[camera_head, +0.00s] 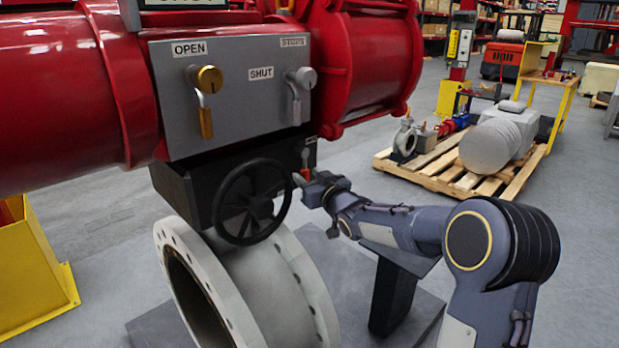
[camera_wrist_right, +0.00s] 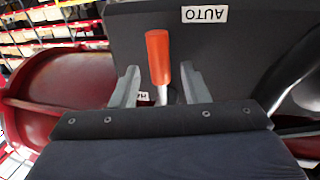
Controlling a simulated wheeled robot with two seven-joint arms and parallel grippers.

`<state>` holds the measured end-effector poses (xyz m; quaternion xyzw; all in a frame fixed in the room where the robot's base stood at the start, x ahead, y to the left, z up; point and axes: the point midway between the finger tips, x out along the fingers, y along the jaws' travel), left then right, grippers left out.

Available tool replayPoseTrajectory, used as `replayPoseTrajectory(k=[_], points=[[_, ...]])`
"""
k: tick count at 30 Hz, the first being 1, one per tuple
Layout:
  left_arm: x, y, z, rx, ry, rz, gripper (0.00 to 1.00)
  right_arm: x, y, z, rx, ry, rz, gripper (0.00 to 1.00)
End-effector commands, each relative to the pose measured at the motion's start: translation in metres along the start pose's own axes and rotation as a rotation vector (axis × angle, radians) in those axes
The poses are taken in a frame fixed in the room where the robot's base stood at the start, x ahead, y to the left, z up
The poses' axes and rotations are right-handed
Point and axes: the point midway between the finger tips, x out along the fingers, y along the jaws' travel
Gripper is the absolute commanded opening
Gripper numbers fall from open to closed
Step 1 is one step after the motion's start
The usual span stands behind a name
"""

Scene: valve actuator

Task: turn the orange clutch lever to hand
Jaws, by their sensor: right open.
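The orange clutch lever (camera_wrist_right: 158,57) stands between the two fingers of my right gripper (camera_wrist_right: 159,70) in the right wrist view. Clear gaps show on both sides, so the fingers do not grip it. Its orange grip points toward the top of that view, and its metal shank runs down behind my gripper body. The AUTO label (camera_wrist_right: 205,14) is above and to the right of it. A second label (camera_wrist_right: 143,96), starting with H, is mostly hidden by the left finger. In the head view my right gripper (camera_head: 300,180) is at the dark gearbox, beside the handwheel. My left gripper is not in view.
The black handwheel (camera_head: 251,201) is close to the left of my right gripper. The grey panel (camera_head: 240,82) with two knob levers is above, between red actuator cylinders. The grey flanged valve body (camera_head: 275,285) is below. A loaded pallet (camera_head: 465,175) stands behind right.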

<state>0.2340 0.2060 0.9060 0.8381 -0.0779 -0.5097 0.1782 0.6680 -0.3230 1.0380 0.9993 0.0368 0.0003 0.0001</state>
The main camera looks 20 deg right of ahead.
Motion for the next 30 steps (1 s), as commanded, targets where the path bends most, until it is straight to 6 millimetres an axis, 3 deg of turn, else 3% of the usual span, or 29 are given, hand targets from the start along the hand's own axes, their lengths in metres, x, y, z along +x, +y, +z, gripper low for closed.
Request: replayPoseTrajectory(k=[4, 13, 23, 30], points=[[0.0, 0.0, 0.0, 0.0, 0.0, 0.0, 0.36, 0.0, 0.0, 0.0, 0.0, 0.0, 0.0, 0.38], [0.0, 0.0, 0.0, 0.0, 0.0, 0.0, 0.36, 0.0, 0.0, 0.0, 0.0, -0.001, 0.0, 0.0], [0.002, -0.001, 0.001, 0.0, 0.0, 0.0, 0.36, 0.0, 0.0, 0.001, -0.009, 0.002, 0.0, 0.0], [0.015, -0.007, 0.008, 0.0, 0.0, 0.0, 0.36, 0.001, 0.005, 0.004, -0.086, 0.024, 0.0, 0.0]])
